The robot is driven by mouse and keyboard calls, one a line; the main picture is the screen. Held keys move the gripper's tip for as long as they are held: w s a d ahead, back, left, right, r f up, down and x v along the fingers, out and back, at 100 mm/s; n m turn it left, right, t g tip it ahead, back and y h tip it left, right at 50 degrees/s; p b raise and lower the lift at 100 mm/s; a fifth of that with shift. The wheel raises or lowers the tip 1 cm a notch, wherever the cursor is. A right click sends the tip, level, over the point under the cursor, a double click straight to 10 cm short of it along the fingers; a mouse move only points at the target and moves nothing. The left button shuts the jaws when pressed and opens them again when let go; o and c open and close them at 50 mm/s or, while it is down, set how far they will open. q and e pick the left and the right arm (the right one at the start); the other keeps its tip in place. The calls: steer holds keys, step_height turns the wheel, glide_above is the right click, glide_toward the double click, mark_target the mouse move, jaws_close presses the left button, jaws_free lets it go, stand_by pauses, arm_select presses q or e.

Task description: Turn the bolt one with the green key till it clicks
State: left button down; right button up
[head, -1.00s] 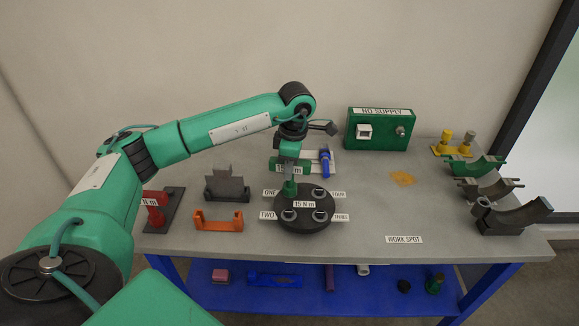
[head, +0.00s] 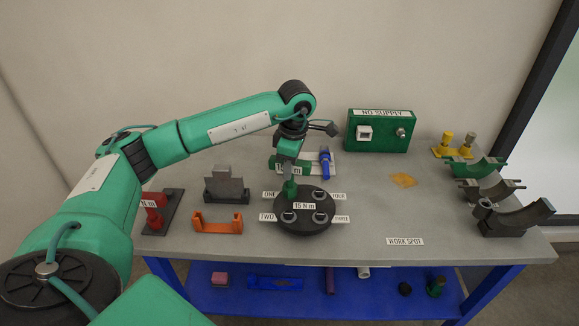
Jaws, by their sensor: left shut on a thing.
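The dark round plate (head: 305,224) on the bench carries bolts with tags ONE, TWO, THREE and FOUR and a "15 N m" label. The green key (head: 290,188) stands upright at the bolt by tag ONE (head: 270,195); its lower end covers that bolt. My left gripper (head: 291,168) is above the plate, shut on the key's upper part and hiding some of it. A partly covered label shows beside the gripper. Whether the key is fully seated cannot be told. My right gripper is not in view.
A red tool (head: 153,212), an orange bracket (head: 218,224) and a grey block (head: 227,188) are at left. A green supply box (head: 378,131) stands behind.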

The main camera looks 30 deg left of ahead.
arm_select(q)
steer(key=shift+r+p, duration=0.8)
steer(key=shift+r, duration=1)
steer(key=shift+r+p, duration=0.5)
steer(key=shift+r, duration=0.5)
